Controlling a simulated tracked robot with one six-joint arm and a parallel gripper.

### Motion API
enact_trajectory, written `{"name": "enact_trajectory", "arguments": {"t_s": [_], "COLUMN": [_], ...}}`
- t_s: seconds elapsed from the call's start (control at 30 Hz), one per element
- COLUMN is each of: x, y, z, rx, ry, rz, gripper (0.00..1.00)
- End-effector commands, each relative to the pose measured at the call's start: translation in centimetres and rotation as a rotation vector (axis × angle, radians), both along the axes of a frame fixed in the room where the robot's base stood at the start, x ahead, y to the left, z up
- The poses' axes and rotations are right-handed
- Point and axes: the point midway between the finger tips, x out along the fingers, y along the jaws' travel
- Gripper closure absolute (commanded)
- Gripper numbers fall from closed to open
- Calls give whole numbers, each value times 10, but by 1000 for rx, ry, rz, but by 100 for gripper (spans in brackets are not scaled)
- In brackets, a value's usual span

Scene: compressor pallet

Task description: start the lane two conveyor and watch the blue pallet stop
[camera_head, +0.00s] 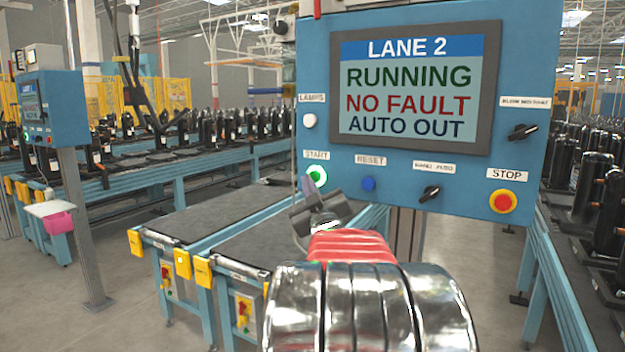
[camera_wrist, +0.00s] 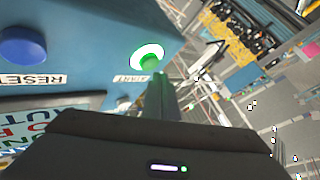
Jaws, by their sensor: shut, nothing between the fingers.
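The blue lane 2 panel (camera_head: 530,120) fills the upper right of the head view. Its screen (camera_head: 420,90) reads LANE 2, RUNNING, NO FAULT, AUTO OUT. The green START button (camera_head: 317,176) is lit, and it also shows with a bright ring in the wrist view (camera_wrist: 148,57). My gripper (camera_head: 312,205) is shut and empty, its tips just below the START button. In the wrist view the shut fingers (camera_wrist: 161,88) point at the button; I cannot tell whether they touch it. Conveyor beds (camera_head: 230,240) run behind my arm. I cannot make out a blue pallet.
The panel also has a blue RESET button (camera_head: 368,184), a red STOP button (camera_head: 502,201) and black selector knobs (camera_head: 430,193). A second panel (camera_head: 50,108) stands on a post at left, with a pink bin (camera_head: 59,223) nearby. Black compressors (camera_head: 590,190) line the right.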

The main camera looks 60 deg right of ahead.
Motion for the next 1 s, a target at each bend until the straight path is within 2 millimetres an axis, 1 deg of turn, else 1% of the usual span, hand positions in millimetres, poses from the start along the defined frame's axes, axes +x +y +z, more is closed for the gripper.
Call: {"name": "enact_trajectory", "arguments": {"t_s": [0.7,1.0], "x": [-4,-4], "y": [47,49], "z": [0,0], "rx": [1,0], "ry": [0,1], "rz": [1,1], "gripper": [100,100]}}
